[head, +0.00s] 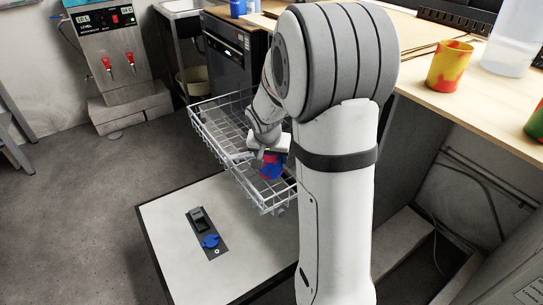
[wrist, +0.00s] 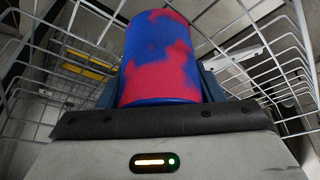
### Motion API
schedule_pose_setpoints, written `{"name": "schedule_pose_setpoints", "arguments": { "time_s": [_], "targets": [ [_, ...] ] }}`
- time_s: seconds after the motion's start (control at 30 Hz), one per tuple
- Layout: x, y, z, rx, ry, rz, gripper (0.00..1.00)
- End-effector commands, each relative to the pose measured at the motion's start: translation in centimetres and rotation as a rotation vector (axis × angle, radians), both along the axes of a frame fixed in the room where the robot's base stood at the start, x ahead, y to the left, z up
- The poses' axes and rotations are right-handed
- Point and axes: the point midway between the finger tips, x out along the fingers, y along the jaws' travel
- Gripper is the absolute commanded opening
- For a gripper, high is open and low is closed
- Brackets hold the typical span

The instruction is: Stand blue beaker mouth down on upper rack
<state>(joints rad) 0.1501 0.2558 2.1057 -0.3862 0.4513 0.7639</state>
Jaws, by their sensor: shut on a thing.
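The blue beaker with red patches (wrist: 160,60) is between the fingers of my gripper (wrist: 158,92). The gripper is shut on it. In the head view the beaker (head: 271,168) is at the near part of the white wire rack (head: 222,143), partly hidden by my gripper (head: 268,153). In the wrist view rack wires (wrist: 285,60) surround the beaker on both sides. I cannot tell whether it touches the rack floor, or which way its mouth faces.
The rack extends from a dark appliance (head: 227,68). A wooden counter (head: 420,95) on the right bears a yellow and red cup (head: 449,66) and a clear container (head: 512,45). My arm hides part of the rack's right side. Grey floor is free on the left.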

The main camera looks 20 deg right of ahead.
Motion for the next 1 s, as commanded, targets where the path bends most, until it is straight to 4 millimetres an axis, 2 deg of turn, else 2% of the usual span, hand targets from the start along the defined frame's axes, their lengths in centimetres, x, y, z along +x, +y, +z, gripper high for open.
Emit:
{"name": "schedule_pose_setpoints", "arguments": {
  "time_s": [0.7, 0.73, 1.0],
  "targets": [
    [0.01, -0.01, -0.59, -0.001, -0.001, 0.000, 0.35],
    [0.01, -0.01, -0.57, -0.001, -0.001, 0.000, 0.61],
    [-0.01, -0.08, -0.51, 0.000, 0.000, -0.001, 0.84]
  ]
}}
